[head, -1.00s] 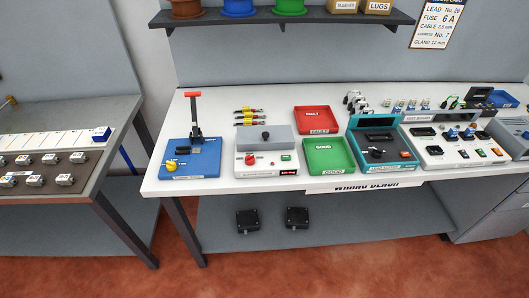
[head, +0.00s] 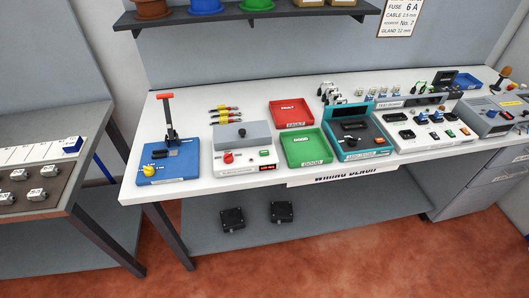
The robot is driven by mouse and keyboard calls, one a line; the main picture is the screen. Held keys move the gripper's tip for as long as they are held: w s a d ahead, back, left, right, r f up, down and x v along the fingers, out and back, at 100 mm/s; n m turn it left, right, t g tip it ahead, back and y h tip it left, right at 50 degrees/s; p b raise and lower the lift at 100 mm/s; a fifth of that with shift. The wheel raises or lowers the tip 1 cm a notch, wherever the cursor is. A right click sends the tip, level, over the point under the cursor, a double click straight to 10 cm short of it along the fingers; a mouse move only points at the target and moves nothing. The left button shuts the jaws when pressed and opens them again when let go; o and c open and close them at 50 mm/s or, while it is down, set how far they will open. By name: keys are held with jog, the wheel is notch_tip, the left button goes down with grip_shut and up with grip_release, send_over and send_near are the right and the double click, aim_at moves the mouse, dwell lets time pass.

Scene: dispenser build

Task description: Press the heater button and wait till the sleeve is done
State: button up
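A white and grey box (head: 236,164) stands on the bench in the head view, with a grey lid and a dark knob on top. Its front has a red knob (head: 228,158), a green button (head: 264,154) and a small lit red display (head: 268,167). It looks like the heater, but I cannot read its label. The display text is too small to read. No sleeve can be made out in or on the box. My gripper is not in view.
A blue base with a red-handled lever (head: 168,165) stands left of the box. Red (head: 291,112) and green (head: 306,151) trays and a teal device (head: 352,150) stand right. Yellow-ended pieces (head: 226,111) lie behind. The white bench (head: 140,193) has a clear front-left edge.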

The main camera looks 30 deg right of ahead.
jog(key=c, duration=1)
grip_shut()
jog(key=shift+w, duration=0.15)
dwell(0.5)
